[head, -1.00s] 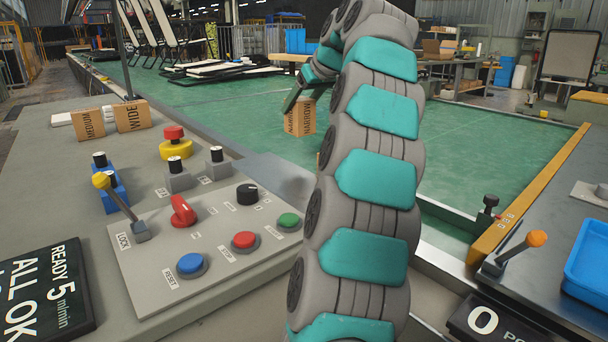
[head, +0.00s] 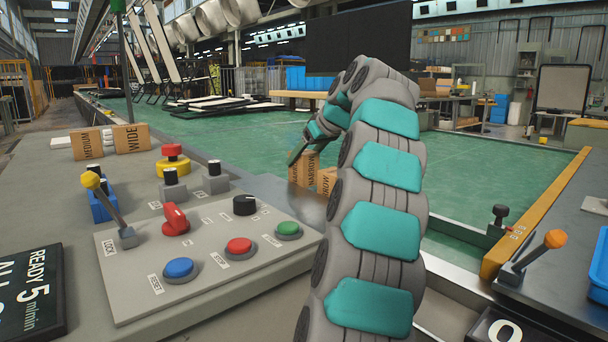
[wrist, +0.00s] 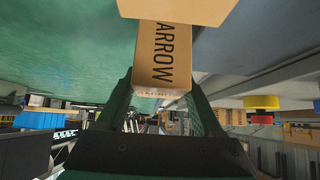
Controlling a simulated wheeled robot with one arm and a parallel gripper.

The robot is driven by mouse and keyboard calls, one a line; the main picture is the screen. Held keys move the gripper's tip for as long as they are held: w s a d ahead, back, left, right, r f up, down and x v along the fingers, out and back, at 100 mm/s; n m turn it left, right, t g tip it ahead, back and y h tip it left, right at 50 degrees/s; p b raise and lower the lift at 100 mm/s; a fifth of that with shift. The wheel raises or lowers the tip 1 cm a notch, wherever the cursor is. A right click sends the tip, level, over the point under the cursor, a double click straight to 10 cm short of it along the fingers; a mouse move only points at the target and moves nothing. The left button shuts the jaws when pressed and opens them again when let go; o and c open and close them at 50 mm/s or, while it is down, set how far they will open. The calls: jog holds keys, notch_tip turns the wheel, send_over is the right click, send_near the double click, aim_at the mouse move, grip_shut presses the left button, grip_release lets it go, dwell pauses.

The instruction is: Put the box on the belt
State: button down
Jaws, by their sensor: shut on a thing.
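My gripper (wrist: 160,92) is shut on a tan cardboard box (wrist: 160,58) marked NARROW, between its two dark green fingers. In the head view the held box (head: 300,168) is over or at the near edge of the green belt (head: 440,165), behind my arm; I cannot tell whether it touches the belt. A second tan box (head: 325,181), with part of the same lettering, is just to its right, partly hidden by my arm. In the wrist view a tan surface (wrist: 205,10) lies close beyond the held box.
Boxes marked MEDIUM (head: 87,145) and WIDE (head: 131,138) stand on the grey console at left. A control panel (head: 130,285) with knobs, buttons and a yellow-tipped lever is in front. A yellow rail (head: 535,215) borders the belt at right. Much of the belt is clear.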

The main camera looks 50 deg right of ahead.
jog(key=shift+f+b, duration=0.35)
jog(key=shift+f, duration=0.75)
jog(key=shift+f, duration=0.15)
jog(key=shift+c, duration=0.2)
grip_release()
jog(key=shift+s+r, duration=0.1)
jog(key=shift+r, duration=0.25)
jog(key=p+v, duration=0.1)
jog(key=v, duration=1)
jog(key=shift+s+r+p, duration=0.2)
jog(key=shift+s+p, duration=0.05)
jog(key=shift+p, duration=0.05)
jog(key=shift+r, duration=0.1)
